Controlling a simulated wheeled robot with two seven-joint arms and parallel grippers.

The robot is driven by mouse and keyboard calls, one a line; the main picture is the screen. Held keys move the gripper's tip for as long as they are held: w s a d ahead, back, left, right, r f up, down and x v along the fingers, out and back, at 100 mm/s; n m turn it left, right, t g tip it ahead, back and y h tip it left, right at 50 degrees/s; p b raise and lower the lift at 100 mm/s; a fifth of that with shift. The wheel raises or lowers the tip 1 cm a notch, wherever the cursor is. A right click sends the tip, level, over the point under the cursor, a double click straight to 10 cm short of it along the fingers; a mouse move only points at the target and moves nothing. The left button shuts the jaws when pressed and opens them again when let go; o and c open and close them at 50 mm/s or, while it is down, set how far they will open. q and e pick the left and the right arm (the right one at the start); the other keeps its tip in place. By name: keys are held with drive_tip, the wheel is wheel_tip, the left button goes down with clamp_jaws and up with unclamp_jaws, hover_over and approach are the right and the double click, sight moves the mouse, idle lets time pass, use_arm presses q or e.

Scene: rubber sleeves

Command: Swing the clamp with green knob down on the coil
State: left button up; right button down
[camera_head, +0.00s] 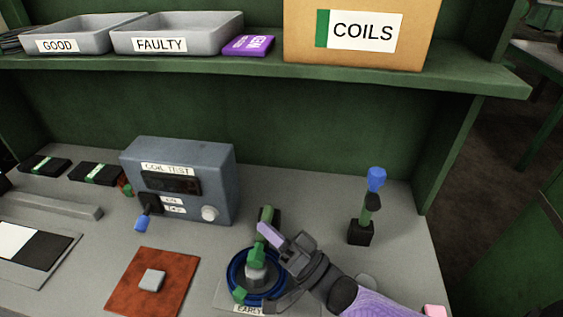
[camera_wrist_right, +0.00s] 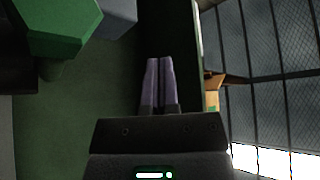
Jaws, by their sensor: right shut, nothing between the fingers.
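The coil (camera_head: 233,274) is a blue ring on a plate on the bench, with a grey post in its middle. My left gripper is out of view.
A tool with a blue knob (camera_head: 376,179) stands upright to the right. The grey coil test box (camera_head: 218,170) stands behind left, and a brown mat (camera_head: 180,275) with a grey block lies left of the coil. A shelf (camera_head: 250,84) with trays and a coils box spans the back.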

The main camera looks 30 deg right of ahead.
drive_tip(key=shift+s+a+f+b, duration=0.2)
drive_tip(key=shift+s+f+b, duration=0.1)
drive_tip(key=shift+f, duration=0.4)
drive_tip(key=shift+s+a+f+b, duration=0.15)
drive_tip(key=shift+s+f+b, duration=0.1)
drive_tip(key=shift+f, duration=0.4)
wheel_tip(320, 180, up, 10)
drive_tip(key=p, duration=0.5)
